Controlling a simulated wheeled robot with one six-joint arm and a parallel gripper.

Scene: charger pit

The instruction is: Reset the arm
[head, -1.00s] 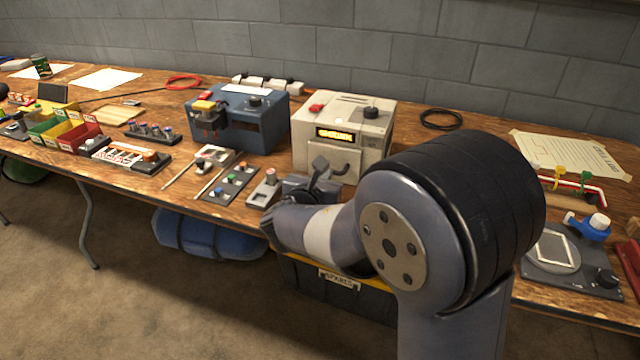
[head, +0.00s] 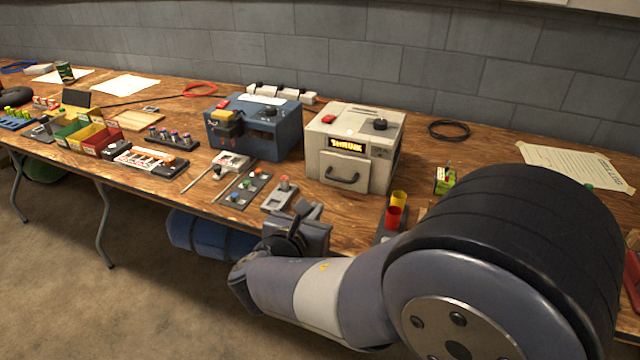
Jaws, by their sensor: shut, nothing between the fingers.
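My arm fills the lower right of the head view, its large dark joint nearest the camera. It reaches left along the front edge of the bench, and its far end bends up to my gripper (head: 300,232), near the bench edge. The gripper is small, dark and partly hidden by my own wrist; it is shut, and I see nothing held in it. It is in front of the cream box (head: 345,180), which has a lit display and a closed front with a dark handle, and apart from it.
A blue box (head: 270,140) stands left of the cream box. A switch panel (head: 245,192) and a small grey device (head: 281,196) lie near my gripper. Red and yellow cylinders (head: 395,212) stand close behind my arm. A blue bundle (head: 205,232) is under the bench (head: 165,203).

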